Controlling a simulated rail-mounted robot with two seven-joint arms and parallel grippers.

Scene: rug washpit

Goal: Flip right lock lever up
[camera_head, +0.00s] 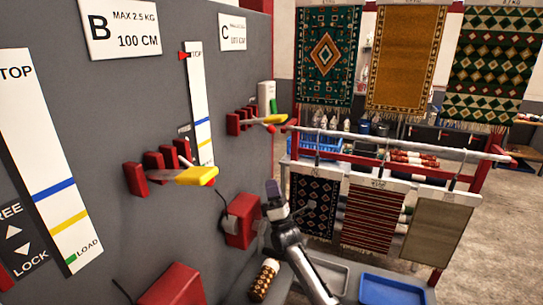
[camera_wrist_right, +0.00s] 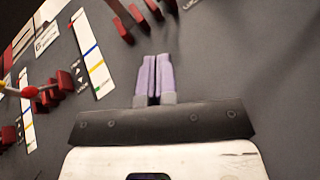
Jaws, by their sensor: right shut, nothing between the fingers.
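Two lock levers stand out from the grey panel in the head view. The nearer one (camera_head: 197,176), below plate B, has a yellow handle with a red tip and lies roughly level in front of red blocks. The farther one (camera_head: 270,119), below plate C, also has a yellow handle and a red end. My right gripper (camera_head: 271,188) is below and right of the nearer lever, apart from both. In the right wrist view its purple fingers (camera_wrist_right: 153,75) are shut together with nothing between them. A red-tipped lever (camera_wrist_right: 30,91) shows at that view's left edge. My left gripper is not in view.
Red boxes (camera_head: 243,220) stick out of the panel near my right gripper. A rack of small rugs (camera_head: 375,216) stands to the right, with a blue tray (camera_head: 392,290) below. Red blocks (camera_wrist_right: 118,22) stand ahead of the fingers in the wrist view.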

